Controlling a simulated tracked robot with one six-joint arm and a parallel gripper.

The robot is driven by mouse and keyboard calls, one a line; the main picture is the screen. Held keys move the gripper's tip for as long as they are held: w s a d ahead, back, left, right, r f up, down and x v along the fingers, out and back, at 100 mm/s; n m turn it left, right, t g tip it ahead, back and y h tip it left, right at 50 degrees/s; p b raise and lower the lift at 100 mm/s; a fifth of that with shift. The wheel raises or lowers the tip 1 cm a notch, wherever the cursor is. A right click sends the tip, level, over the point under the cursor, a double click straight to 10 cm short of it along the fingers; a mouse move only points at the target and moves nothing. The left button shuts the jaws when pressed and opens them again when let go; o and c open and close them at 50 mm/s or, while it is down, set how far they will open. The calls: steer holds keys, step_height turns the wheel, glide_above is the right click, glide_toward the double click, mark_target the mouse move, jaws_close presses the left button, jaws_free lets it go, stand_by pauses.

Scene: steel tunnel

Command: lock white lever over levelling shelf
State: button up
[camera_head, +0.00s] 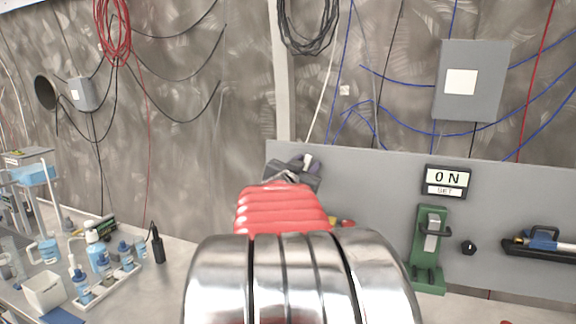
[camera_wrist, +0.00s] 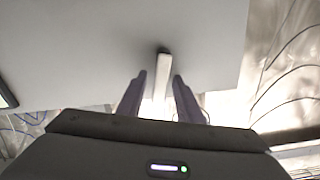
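A white lever (camera_wrist: 162,72) projects from the grey panel (camera_wrist: 75,45) in the wrist view. It stands between the two dark purple fingers of my gripper (camera_wrist: 160,79), with a visible gap on each side. My gripper is open and looks empty. In the head view my gripper (camera_head: 292,172) is at the grey panel (camera_head: 365,170), just beyond the red part of my arm. A small white piece, probably the lever (camera_head: 308,161), shows beside its fingers. My arm hides the area below the lever, and I cannot make out a levelling shelf.
Right of my arm, a green fixture (camera_head: 429,260) and a black knob (camera_head: 469,248) are on the panel, under an ON/SET sign (camera_head: 446,182). A blue and black tool (camera_head: 541,243) is at far right. Bottles (camera_head: 97,254) and a white container (camera_head: 44,292) crowd the bench at left.

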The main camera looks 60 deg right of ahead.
steer(key=shift+c, duration=0.2)
jaws_close()
stand_by(0.3)
steer(key=shift+w+a+r+n, duration=0.1)
steer(key=shift+w+n, duration=0.2)
steer(key=shift+n, duration=0.55)
steer(key=shift+w+n, duration=0.25)
steer(key=shift+n, duration=0.6)
steer(key=shift+o, duration=0.2)
jaws_free()
steer(key=shift+a, duration=0.15)
